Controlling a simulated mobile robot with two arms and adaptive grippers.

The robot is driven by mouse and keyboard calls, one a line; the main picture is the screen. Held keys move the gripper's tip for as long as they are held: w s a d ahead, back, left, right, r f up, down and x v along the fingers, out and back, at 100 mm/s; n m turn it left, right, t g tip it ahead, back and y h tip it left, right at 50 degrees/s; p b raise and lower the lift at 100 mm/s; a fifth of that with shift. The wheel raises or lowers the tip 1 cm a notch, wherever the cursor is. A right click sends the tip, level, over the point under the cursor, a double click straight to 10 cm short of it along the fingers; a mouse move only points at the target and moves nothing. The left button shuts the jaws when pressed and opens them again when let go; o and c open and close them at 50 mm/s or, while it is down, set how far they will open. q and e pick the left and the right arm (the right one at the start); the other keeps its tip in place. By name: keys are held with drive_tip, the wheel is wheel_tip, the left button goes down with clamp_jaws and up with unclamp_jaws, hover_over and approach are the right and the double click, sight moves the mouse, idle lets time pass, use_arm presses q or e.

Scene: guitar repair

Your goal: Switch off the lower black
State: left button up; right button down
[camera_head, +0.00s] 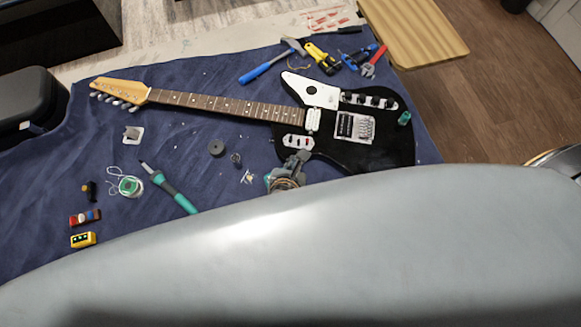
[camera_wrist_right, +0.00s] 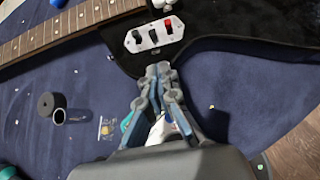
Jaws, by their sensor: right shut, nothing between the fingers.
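A black electric guitar (camera_head: 345,150) lies on a blue cloth. Its lower white control plate (camera_head: 297,142) carries a black switch (camera_wrist_right: 135,38) at the left end and a red switch (camera_wrist_right: 168,25) at the right end in the right wrist view, with a dark switch or slot (camera_wrist_right: 153,38) between them. I cannot tell the switches' positions. My right gripper (camera_head: 301,156) is at the guitar body's lower edge; in the right wrist view its shut, empty fingertips (camera_wrist_right: 158,68) point at the plate, apart from the switches. My left gripper is not in view.
An upper plate (camera_head: 369,101) with several black parts sits on the guitar body. A soldering iron (camera_head: 170,188), a solder spool (camera_head: 130,186) and a black roll (camera_head: 216,148) lie left of the gripper. A hammer (camera_head: 267,68) and pliers lie behind the guitar.

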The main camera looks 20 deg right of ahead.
sight(300, 136)
drive_tip(key=shift+w+d+r+p, duration=0.1)
drive_tip(key=shift+w+d+p, duration=0.15)
drive_tip(key=shift+w, duration=0.4)
drive_tip(key=shift+w+d+r+p, duration=0.1)
drive_tip(key=shift+w+d, duration=0.25)
drive_tip(key=shift+w, duration=0.25)
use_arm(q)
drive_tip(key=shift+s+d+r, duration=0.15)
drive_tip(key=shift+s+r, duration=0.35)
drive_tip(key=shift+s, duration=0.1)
use_arm(e)
drive_tip(key=shift+w+d+f, duration=0.15)
drive_tip(key=shift+w+d, duration=0.1)
drive_tip(key=shift+w, duration=0.25)
drive_tip(key=shift+w+d+r+p, duration=0.25)
drive_tip(key=shift+w+p, duration=0.15)
drive_tip(key=shift+p, duration=0.45)
drive_tip(key=shift+w+d+p, duration=0.1)
drive_tip(key=shift+w+p, duration=0.2)
drive_tip(key=shift+p, duration=0.05)
drive_tip(key=shift+w+d+f, duration=0.15)
drive_tip(key=shift+w+d, duration=0.05)
drive_tip(key=shift+w, duration=0.05)
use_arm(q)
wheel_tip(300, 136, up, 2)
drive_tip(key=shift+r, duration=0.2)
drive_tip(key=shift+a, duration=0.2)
